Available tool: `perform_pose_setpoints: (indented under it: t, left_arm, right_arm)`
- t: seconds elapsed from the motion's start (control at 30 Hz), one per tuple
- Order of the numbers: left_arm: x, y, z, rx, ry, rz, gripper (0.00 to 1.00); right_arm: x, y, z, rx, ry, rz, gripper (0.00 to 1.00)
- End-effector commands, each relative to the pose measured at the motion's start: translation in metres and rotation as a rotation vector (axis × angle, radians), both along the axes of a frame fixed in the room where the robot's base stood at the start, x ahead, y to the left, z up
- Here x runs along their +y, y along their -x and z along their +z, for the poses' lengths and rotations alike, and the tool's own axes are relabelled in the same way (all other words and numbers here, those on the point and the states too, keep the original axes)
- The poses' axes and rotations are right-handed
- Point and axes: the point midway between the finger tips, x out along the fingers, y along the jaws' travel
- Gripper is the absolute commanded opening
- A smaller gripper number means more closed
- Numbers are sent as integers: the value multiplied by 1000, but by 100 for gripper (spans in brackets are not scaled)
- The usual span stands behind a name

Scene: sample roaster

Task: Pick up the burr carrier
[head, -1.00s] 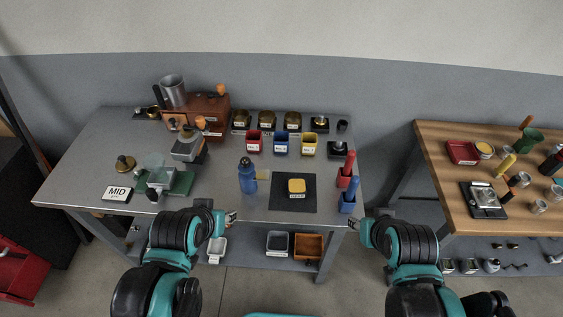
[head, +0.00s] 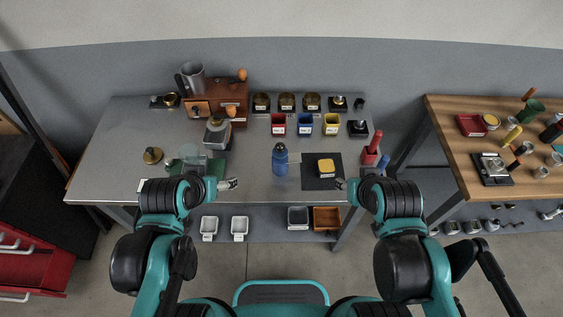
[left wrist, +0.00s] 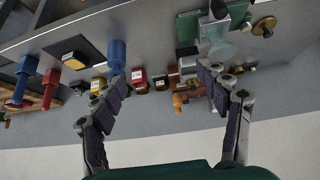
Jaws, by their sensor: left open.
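No part is labelled readably as the burr carrier. A round brass piece with a knob (head: 152,155) stands on the grey table's left side and may be it; a brass disc also shows in the left wrist view (left wrist: 265,26). Beside it, a grinder-like device (head: 196,160) sits on a green mat. My left gripper (head: 228,184) is over the table's front edge, right of the mat, open and empty. Its spread fingers show in the left wrist view (left wrist: 170,95). My right gripper (head: 341,183) is by the black mat's right edge; its jaw opening is too small to judge.
A blue bottle (head: 280,158) and a black mat (head: 311,183) with a yellow-topped item are right of my left gripper. A wooden machine (head: 218,97), coloured bins and brass pots line the back. Red and blue handles (head: 372,148) stand at the right.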

Motion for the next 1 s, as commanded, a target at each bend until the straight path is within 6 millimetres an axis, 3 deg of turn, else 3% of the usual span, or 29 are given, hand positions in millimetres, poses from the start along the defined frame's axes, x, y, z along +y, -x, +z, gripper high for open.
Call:
perform_pose_setpoints:
  t: [0.03,0.3,0.6,0.8,1.0]
  left_arm:
    - [-7,-11,-17,-6,14,-35,74]
    - [-63,-78,-98,-125,119,-326,74]
    - [-106,-128,-178,-376,190,-578,74]
    - [-116,-139,-202,-499,199,-649,74]
    - [-125,-147,-208,-528,199,-665,74]
  right_arm:
    - [0,0,-14,0,0,0,40]
    - [0,0,-73,0,0,0,40]
    - [0,0,-129,0,0,0,40]
    - [0,0,-146,0,0,0,40]
    - [0,0,-148,0,0,0,40]
